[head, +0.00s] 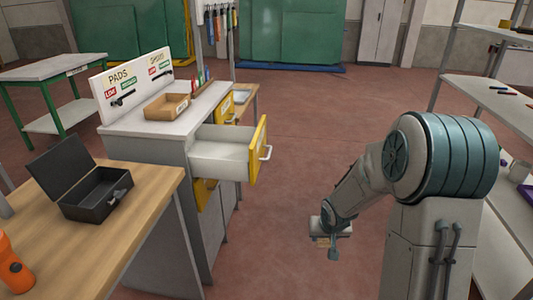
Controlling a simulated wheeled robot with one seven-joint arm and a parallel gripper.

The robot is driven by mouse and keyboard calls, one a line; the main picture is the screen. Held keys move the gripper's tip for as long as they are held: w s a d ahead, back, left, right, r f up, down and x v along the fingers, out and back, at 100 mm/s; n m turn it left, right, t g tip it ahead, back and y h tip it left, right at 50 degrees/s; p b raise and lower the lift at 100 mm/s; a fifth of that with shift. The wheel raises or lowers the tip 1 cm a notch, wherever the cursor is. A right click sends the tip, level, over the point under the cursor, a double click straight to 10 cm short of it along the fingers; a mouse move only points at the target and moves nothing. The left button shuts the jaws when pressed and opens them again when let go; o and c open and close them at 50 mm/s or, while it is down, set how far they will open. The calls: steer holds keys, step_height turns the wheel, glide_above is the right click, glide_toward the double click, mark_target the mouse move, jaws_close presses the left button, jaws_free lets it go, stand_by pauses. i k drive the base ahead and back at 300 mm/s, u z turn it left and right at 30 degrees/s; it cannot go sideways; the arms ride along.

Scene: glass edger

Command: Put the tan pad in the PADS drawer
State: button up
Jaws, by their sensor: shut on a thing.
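My gripper (328,244) hangs low over the floor, right of the cabinet, and points down. A small tan piece, seemingly the tan pad (321,241), shows at its fingers; most of it is hidden or too small to make out. The grey cabinet (165,158) has one drawer (222,152) pulled open, with a pale interior that looks empty, a yellow front and a light handle. The gripper is apart from this drawer, to its right and lower in the picture. The board (125,85) on the cabinet reads PADS at its left; I cannot read a label on the drawer front.
A cardboard tray (167,107) sits on the cabinet top. A wooden bench (150,185) with an open dark box (95,197) and an orange flashlight (12,268) is at left. Shelving (490,97) stands at right. The floor (310,120) between is clear.

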mark_target(241, 152)
steer(key=z, duration=1.35)
steer(key=i, duration=1.25)
steer(key=u, duration=2)
